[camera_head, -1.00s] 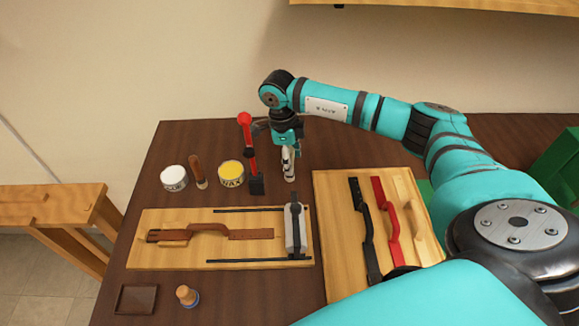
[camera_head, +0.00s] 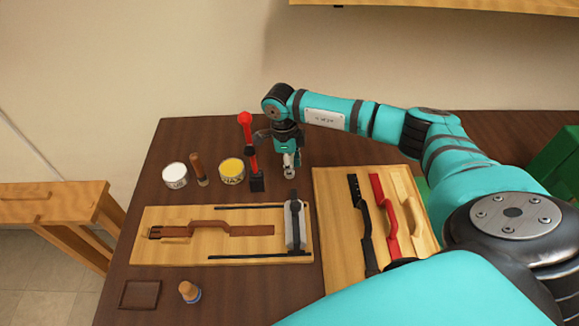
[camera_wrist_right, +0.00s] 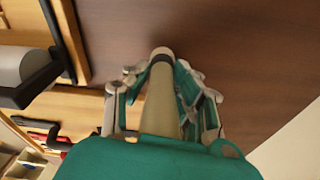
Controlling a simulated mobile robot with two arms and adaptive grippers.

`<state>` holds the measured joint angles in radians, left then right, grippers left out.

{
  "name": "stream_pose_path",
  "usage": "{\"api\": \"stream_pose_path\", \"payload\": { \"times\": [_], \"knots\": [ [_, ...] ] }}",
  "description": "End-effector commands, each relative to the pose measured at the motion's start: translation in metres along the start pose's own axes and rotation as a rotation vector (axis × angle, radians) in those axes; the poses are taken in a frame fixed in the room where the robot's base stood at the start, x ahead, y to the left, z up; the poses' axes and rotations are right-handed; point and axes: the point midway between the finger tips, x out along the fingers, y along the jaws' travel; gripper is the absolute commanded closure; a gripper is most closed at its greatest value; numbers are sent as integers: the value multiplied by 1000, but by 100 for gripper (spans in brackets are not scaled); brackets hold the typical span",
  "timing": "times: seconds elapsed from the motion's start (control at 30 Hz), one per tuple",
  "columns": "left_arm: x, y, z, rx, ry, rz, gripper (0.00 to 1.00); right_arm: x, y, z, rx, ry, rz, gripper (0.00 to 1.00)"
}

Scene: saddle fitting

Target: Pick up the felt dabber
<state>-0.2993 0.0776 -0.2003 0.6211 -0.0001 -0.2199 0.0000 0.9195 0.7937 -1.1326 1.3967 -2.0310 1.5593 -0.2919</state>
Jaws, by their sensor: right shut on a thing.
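My right gripper (camera_head: 290,168) points down at the back of the dark table, right of the red-handled tool. It is shut on a pale round stick with a dark band near its rounded end, which I take for the felt dabber (camera_wrist_right: 160,105). In the right wrist view the fingers lie on both sides of the stick, and its lower part is hidden behind my gripper's body. In the head view the gripper mostly hides it, and I cannot tell whether it touches the table. My left gripper is not in view.
Left of the gripper stand a red-handled tool (camera_head: 247,135), a yellow wax tin (camera_head: 231,179), a wooden stick (camera_head: 198,163) and a white tin (camera_head: 174,183). In front lie a strap board (camera_head: 150,255) and a handle board (camera_head: 337,215). A blue-based wooden knob (camera_head: 188,290) and small tray (camera_head: 155,284) are nearest.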

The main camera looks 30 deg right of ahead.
Motion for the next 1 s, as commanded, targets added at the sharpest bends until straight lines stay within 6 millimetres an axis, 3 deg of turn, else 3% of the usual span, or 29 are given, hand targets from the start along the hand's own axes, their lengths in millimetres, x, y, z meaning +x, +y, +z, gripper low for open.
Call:
{"api": "stream_pose_path", "payload": {
  "times": [0.27, 0.7, 1.0],
  "knots": [
    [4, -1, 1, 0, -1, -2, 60, -8, -1, 0, 0, -2, -2, 100],
    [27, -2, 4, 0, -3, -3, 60, -86, -1, -10, 1, -3, -3, 100],
    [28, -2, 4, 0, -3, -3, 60, -100, 0, -12, 0, 0, 0, 100]
  ]
}}
